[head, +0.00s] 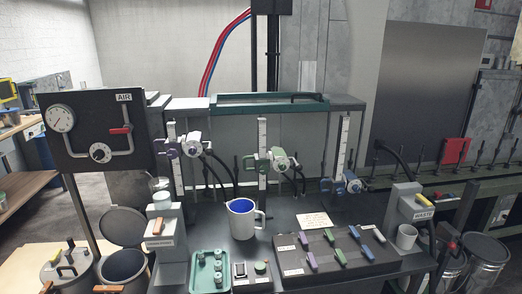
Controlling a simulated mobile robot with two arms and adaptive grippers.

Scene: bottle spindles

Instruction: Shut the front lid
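At the lower left a grey metal pot (126,268) stands open, and its dark inside shows. A round dark lid (121,226) stands raised behind its rim; it looks like this pot's lid, but I cannot see the hinge. To its left, a second pot has its round lid (64,268) down, with clamps and small handles on top. The frame's lower edge cuts off both pots. No label marks either lid as the front one. Neither of my grippers is in view.
A black gauge panel (90,165) on a post stands behind the pots. The dark bench to the right holds a white jug (242,218), a green tray (208,253) and a switch box (338,272). Grey bins (487,251) stand at the lower right.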

